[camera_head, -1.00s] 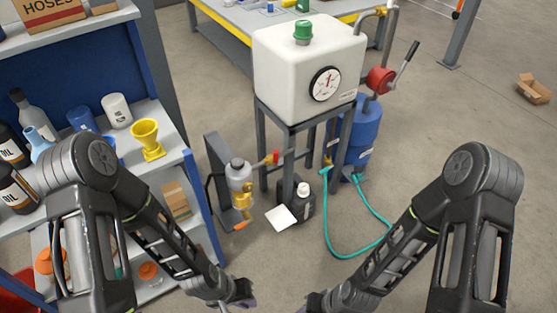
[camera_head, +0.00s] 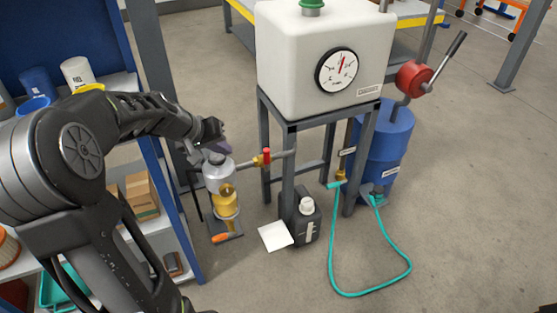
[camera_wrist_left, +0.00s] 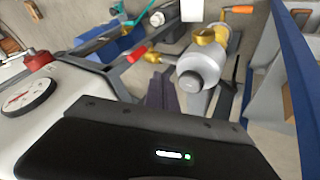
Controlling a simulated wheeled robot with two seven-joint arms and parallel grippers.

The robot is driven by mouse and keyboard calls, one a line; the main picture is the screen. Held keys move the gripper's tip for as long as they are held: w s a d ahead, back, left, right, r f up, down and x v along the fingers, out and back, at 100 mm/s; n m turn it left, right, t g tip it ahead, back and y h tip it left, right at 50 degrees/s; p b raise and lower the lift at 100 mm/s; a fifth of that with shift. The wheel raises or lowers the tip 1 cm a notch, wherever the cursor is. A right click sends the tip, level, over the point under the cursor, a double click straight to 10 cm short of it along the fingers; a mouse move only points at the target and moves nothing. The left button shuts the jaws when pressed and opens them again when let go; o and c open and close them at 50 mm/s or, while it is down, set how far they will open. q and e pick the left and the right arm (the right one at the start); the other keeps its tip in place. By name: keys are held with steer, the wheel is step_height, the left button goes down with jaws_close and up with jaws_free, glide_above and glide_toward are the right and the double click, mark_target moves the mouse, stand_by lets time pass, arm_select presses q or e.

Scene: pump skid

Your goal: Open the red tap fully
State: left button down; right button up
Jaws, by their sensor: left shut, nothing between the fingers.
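My left gripper (camera_head: 222,147) is shut and empty, just above the bottle unit and left of the red tap, apart from the tap. Its dark purple fingers (camera_wrist_left: 162,97) lie together in the wrist view. My right gripper is out of view.
The white tank (camera_head: 315,60) with a gauge stands on a grey frame. A blue drum (camera_head: 387,145) with a red lever pump (camera_head: 413,77) is at right. A dark jug (camera_head: 306,222), white sheet (camera_head: 275,236) and teal hose (camera_head: 393,281) are on the floor. Shelves flank the left.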

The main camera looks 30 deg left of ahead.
mark_target(266, 158)
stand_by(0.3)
arm_select(q)
steer(key=w+d+f+b, duration=0.1)
steer(key=w+d+f, duration=0.2)
steer(key=w+f, duration=0.5)
steer(key=shift+w+d, duration=0.3)
stand_by(0.3)
